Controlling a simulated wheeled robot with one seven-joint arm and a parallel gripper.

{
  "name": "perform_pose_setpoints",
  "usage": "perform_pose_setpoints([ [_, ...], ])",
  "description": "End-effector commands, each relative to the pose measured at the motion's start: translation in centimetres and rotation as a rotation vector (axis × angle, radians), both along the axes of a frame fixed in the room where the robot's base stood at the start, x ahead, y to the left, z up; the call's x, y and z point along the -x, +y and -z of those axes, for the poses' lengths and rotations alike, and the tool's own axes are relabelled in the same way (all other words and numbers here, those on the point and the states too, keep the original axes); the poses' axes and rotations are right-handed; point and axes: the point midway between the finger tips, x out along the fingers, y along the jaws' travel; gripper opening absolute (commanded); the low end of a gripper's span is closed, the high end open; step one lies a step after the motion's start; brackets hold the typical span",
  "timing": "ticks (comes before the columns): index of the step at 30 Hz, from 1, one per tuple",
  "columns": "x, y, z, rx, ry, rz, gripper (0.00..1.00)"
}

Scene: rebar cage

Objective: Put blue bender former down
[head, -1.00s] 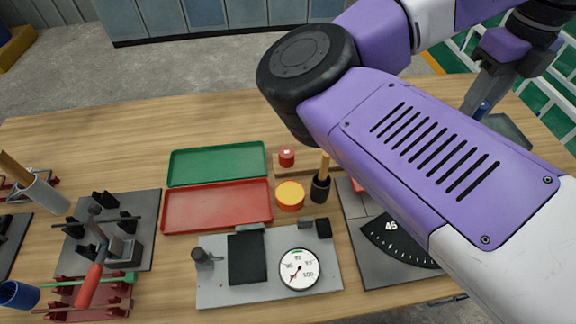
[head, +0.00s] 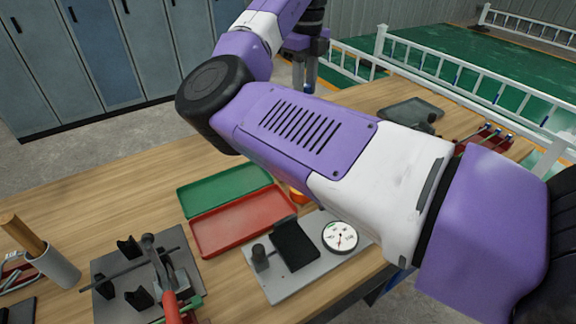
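My gripper (head: 305,74) is at the top centre of the head view, beyond my purple and white arm, pointing down above the far side of the bench. A small blue piece, the blue bender former (head: 309,87), shows at its fingertips. The fingers look shut on it, though it is small and partly hidden. My arm covers the middle and right of the bench, including most of the area under the gripper.
A green tray (head: 222,187) and a red tray (head: 243,222) lie side by side on the wooden bench (head: 90,200). A plate with a dial gauge (head: 340,237) is in front. A grey tray (head: 411,108) lies at the far right. Bare wood lies left of the trays.

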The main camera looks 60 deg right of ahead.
Motion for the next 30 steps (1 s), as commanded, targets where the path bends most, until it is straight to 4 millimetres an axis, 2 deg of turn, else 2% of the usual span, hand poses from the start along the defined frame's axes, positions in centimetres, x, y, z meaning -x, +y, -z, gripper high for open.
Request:
perform_pose_setpoints([
  [18, 0.2, 0.0, 13.3, -0.002, 0.002, 0.012, 0.0],
  [21, 0.1, 0.0, 14.7, -0.001, 0.002, 0.012, 0.0],
  [30, 0.1, 0.0, 16.9, -0.002, 0.002, 0.013, 0.0],
])
